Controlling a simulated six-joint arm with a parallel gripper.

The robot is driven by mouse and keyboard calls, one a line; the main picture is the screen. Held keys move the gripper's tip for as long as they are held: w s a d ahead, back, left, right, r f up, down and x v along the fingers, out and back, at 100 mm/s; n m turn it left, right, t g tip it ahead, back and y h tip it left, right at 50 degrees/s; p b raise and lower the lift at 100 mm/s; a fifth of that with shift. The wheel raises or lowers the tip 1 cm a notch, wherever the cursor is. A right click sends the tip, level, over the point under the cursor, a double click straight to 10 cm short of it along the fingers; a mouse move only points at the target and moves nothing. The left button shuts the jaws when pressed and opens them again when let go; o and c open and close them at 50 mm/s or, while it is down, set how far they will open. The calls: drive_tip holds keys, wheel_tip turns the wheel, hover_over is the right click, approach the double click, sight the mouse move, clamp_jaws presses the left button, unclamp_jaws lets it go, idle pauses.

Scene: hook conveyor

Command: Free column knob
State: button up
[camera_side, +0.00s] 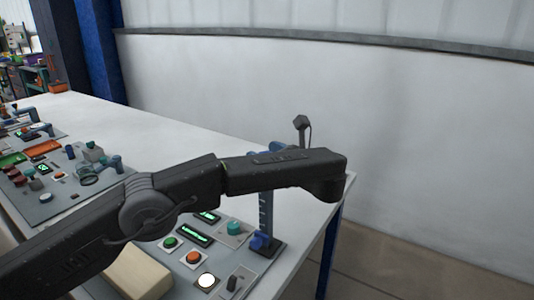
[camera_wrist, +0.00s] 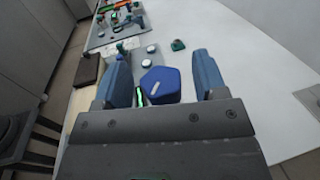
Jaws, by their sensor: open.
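In the wrist view, a blue six-sided knob (camera_wrist: 160,86) with a short white mark lies between the two blue fingers of my gripper (camera_wrist: 162,56). The fingers are spread, with a gap on each side of the knob; I cannot tell the height between them. In the side view, a slotted blue-grey column (camera_side: 265,212) stands upright on the panel's right end. A blue knob (camera_side: 260,241) sits low on it. My arm hides part of the column's top, and my fingers cannot be made out clearly there.
The control panel (camera_side: 222,258) has a teal knob (camera_side: 234,228), green, orange and white buttons, and lit displays. A beige block (camera_side: 138,272) lies at its left. Another panel (camera_side: 60,205) with more parts is further left. The white table (camera_side: 130,125) is bare behind.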

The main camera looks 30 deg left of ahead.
drive_tip(key=v, duration=0.5)
wheel_tip(320, 180, up, 7)
idle(0.4)
